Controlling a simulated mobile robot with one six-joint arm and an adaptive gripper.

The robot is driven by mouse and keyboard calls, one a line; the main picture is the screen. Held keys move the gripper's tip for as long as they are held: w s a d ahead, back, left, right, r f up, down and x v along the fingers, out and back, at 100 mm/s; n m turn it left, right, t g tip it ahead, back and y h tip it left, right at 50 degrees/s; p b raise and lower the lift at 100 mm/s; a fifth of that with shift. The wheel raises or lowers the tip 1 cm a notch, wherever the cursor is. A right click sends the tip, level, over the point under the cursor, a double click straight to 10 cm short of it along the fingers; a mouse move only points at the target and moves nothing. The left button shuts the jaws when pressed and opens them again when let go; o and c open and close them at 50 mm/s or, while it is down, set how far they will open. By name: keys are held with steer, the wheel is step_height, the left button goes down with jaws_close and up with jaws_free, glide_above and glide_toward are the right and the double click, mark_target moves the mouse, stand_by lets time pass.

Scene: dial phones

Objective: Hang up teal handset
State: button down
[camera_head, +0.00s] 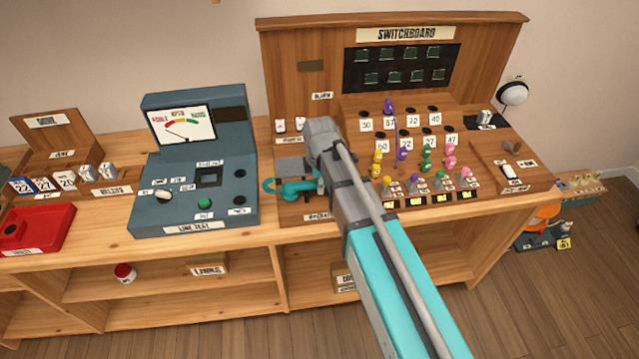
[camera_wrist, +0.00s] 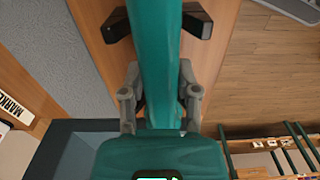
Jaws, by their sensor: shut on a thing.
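The teal handset (camera_head: 292,187) is at the left part of the switchboard desk, just left of my arm's end. In the wrist view the handset (camera_wrist: 160,50) runs down the middle, with its broad end at the bottom. My gripper (camera_wrist: 160,100) is shut on it, one finger on each side. In the head view my arm mostly hides the gripper. Two dark blocks (camera_wrist: 197,22) stand on either side of the handset in the wrist view; I cannot tell whether it touches them. A dark grey plate (camera_head: 291,166) lies just behind the handset.
The wooden switchboard (camera_head: 495,62) has colored plugs and numbered sockets to the right of my arm. The blue-grey line test box (camera_head: 150,215) stands close on the left. A red tray (camera_head: 62,222) lies farther left. The open shelf below has several small items.

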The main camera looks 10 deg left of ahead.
steer(key=shift+f, duration=0.1)
steer(key=shift+c, duration=1.3)
jaws_free()
steer(key=shift+o, duration=1.2)
steer(key=shift+r+p, duration=3.7)
steer(key=shift+r, duration=0.05)
steer(key=shift+r+p, duration=2)
steer(key=shift+p, duration=0.05)
